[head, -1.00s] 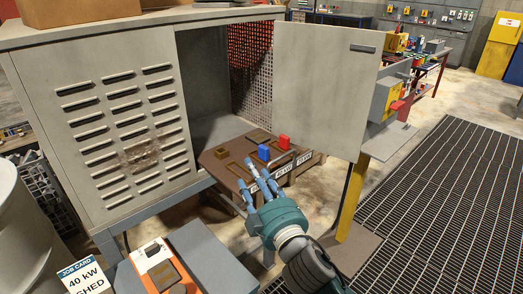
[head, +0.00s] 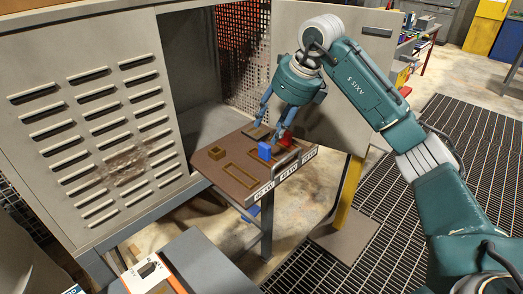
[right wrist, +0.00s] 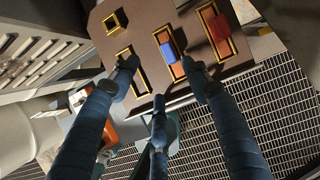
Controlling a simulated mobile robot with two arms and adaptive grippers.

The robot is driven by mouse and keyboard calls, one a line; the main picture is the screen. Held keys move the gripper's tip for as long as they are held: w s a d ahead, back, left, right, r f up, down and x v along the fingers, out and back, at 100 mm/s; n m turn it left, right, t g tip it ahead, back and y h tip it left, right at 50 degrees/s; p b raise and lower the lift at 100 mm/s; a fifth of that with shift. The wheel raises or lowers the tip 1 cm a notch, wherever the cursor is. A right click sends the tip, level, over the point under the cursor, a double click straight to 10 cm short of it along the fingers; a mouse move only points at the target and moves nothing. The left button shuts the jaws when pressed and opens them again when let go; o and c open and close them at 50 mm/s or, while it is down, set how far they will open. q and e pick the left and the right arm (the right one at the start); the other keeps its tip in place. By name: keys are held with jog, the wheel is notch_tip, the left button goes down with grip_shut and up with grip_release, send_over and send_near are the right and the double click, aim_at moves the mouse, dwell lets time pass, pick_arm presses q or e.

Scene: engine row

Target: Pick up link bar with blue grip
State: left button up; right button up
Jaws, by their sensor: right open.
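The link bar with the blue grip (head: 264,151) lies in a brass-edged slot of the brown tray (head: 238,180). Its blue block also shows in the right wrist view (right wrist: 167,50). A link bar with a red grip (head: 287,139) lies in the slot to its right, also seen in the right wrist view (right wrist: 219,28). My right gripper (head: 272,126) is open and empty, fingers pointing down over the back of the tray. In the right wrist view its spread fingers (right wrist: 160,78) are around the blue grip's area, without visible contact. My left gripper is not in view.
The grey louvred cabinet (head: 95,110) stands to the left. Its open door (head: 335,110) is behind my right arm. An empty slot (head: 245,177) and a square brass socket (head: 216,152) are on the tray. An orange-and-white item (head: 148,275) lies on the grey surface in front.

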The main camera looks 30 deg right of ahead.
aim_at(265, 146)
jog(key=f, duration=0.2)
jog(key=w+f+p, duration=0.1)
jog(key=f, duration=0.1)
jog(key=shift+w+d+f+p, duration=0.2)
jog(key=shift+p, duration=0.1)
jog(key=p+x, duration=0.3)
jog(key=x, duration=0.1)
jog(key=shift+w+a+f, duration=0.15)
jog(key=shift+f, duration=0.15)
jog(key=shift+w+f, duration=0.2)
jog(key=shift+f, duration=0.25)
jog(key=shift+r, duration=0.1)
grip_shut()
